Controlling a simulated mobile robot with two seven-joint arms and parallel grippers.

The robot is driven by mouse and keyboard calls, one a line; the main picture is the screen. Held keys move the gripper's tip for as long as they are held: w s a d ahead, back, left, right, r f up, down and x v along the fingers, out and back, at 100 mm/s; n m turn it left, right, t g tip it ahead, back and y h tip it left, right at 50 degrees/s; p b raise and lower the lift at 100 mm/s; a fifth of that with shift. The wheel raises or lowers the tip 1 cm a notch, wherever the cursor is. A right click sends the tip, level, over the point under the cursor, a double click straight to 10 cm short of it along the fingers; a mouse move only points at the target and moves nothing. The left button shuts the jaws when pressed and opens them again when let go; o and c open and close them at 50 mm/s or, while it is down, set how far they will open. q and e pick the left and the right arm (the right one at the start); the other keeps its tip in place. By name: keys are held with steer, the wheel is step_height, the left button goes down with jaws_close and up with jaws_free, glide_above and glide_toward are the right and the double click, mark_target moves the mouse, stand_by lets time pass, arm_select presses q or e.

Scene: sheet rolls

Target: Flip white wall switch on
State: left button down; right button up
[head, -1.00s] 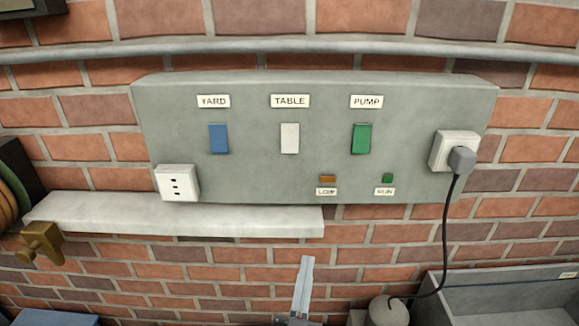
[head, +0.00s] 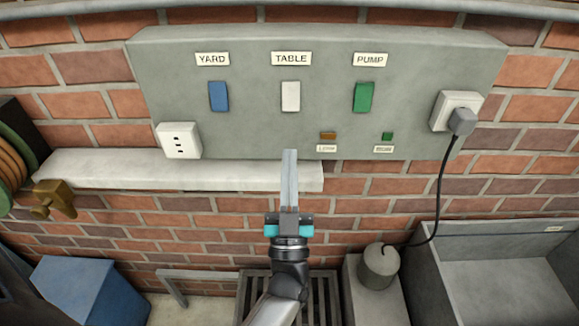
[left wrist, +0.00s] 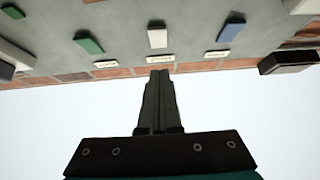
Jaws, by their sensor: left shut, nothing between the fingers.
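The white wall switch (head: 290,96) sits under the TABLE label (head: 291,58) in the middle of the grey panel (head: 240,130). It also shows in the left wrist view (left wrist: 157,38), ahead of the fingertips. My left gripper (head: 290,153) is shut and empty, its fingers pointing up, with the tips below the white switch in the head view. In the left wrist view the shut fingers (left wrist: 158,76) point at the panel. Whether they touch the panel cannot be told. My right gripper is not in view.
A blue switch (head: 218,97) and a green switch (head: 364,97) flank the white one. A white ledge (head: 180,170) lies below the panel's left half. A plug with a black cord (head: 461,121) sits at the right. A grey basin (head: 500,280) stands lower right.

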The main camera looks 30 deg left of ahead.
mark_target(290, 102)
arm_select(q)
steer(key=shift+w+a+r+p, duration=0.25)
steer(key=shift+w+a+r, duration=0.35)
steer(key=shift+w, duration=0.7)
steer(key=shift+w+a+r+p, duration=0.3)
steer(key=shift+w+a+r, duration=0.25)
steer(key=shift+w, duration=0.75)
steer(key=shift+w+a+r+p, duration=0.35)
steer(key=shift+w+a, duration=0.4)
steer(key=shift+w, duration=0.55)
